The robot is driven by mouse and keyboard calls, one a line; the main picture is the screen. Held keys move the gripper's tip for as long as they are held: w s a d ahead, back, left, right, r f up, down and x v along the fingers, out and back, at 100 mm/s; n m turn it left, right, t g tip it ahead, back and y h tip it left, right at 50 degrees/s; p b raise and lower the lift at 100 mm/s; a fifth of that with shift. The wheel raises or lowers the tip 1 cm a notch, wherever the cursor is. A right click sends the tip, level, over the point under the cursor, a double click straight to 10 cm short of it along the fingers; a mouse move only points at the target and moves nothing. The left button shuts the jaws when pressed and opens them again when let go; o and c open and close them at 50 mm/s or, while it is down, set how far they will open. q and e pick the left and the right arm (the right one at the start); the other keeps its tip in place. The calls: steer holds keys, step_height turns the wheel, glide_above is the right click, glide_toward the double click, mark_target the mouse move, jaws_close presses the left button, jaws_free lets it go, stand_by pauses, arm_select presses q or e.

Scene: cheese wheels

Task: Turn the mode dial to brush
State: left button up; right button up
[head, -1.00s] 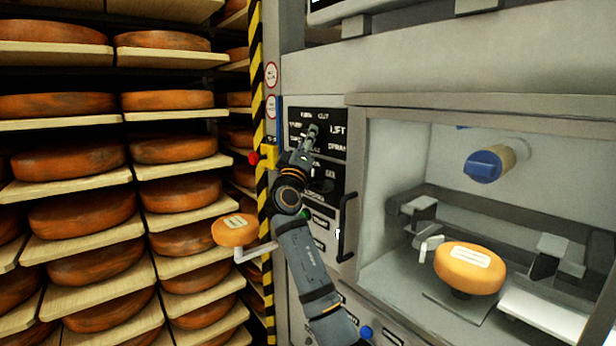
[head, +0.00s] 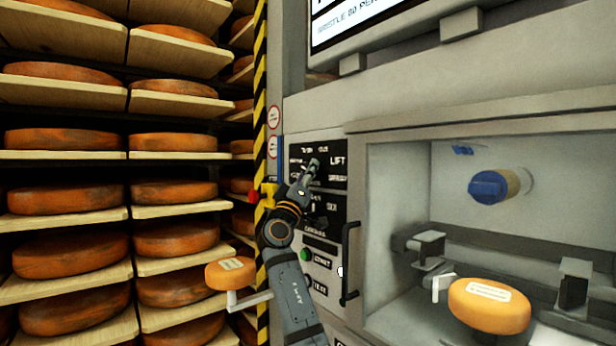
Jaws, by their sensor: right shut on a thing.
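The mode dial sits on a black panel (head: 338,178) with white labels, one of which reads LIFT at the upper right. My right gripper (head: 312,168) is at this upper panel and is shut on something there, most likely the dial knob. The gripper covers the knob, so its pointer and setting are hidden. Other labels around it are too small or partly covered to read surely. My left gripper is not in view.
A black handle (head: 349,262) and a green button (head: 306,255) are below the panel. To the right is an open bay with a blue-ended cylinder (head: 489,187) and an orange cheese (head: 489,305). Shelves of cheese wheels (head: 68,197) fill the left, beside a striped post (head: 260,90).

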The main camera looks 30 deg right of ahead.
steer(key=o, duration=1.1)
steer(key=shift+o, duration=0.2)
steer(key=shift+a, duration=0.1)
steer(key=v, duration=1.2)
